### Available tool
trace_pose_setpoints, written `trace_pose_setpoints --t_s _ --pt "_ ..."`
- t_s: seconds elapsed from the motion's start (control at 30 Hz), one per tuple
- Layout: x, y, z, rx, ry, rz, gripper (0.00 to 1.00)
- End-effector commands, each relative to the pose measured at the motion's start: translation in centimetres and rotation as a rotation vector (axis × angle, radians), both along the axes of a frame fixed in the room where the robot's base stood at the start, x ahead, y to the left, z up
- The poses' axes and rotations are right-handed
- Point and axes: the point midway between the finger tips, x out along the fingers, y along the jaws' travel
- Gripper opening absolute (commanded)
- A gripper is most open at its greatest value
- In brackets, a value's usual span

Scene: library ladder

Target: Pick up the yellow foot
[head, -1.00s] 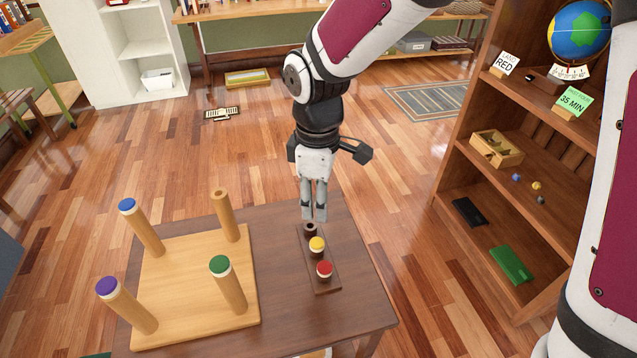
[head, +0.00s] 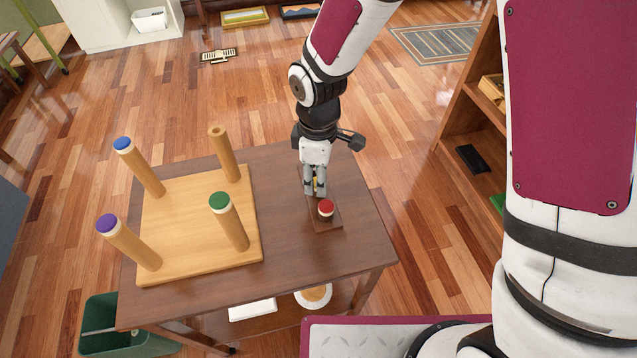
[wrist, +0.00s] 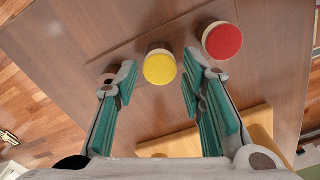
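The yellow foot (wrist: 159,67) is a short round piece with a yellow top and a pale rim, standing on a narrow wooden strip (head: 328,226). My gripper (wrist: 160,80) is open, with one finger on each side of the yellow foot; I cannot tell whether they touch it. In the head view my gripper (head: 315,188) is over the strip and hides most of the yellow foot. The red foot (head: 326,208) stands beside it, and in the wrist view it (wrist: 222,41) lies just outside the right finger. Another foot by the left fingertip is mostly hidden.
The upturned wooden stool (head: 200,255) is left on the dark table (head: 290,270), its legs pointing up with blue, green and purple ends and one bare end (head: 217,133). A green bin (head: 115,335) is at lower left. A bookcase (head: 465,125) stands right.

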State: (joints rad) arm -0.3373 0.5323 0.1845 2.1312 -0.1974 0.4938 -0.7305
Motion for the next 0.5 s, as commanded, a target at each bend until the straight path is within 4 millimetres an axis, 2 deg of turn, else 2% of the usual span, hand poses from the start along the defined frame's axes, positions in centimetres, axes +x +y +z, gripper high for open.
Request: trace_pose_setpoints --t_s 0.03,0.17,0.43,0.5 --pt "-0.1 0.0 -0.8 -0.001 0.003 0.001 0.37" --pt "0.0 0.0 -1.9 -0.001 0.001 0.0 0.37" --pt "0.0 0.0 -2.1 0.0 0.0 0.0 0.37" --pt "0.0 0.0 -2.1 0.0 0.0 0.0 0.23"
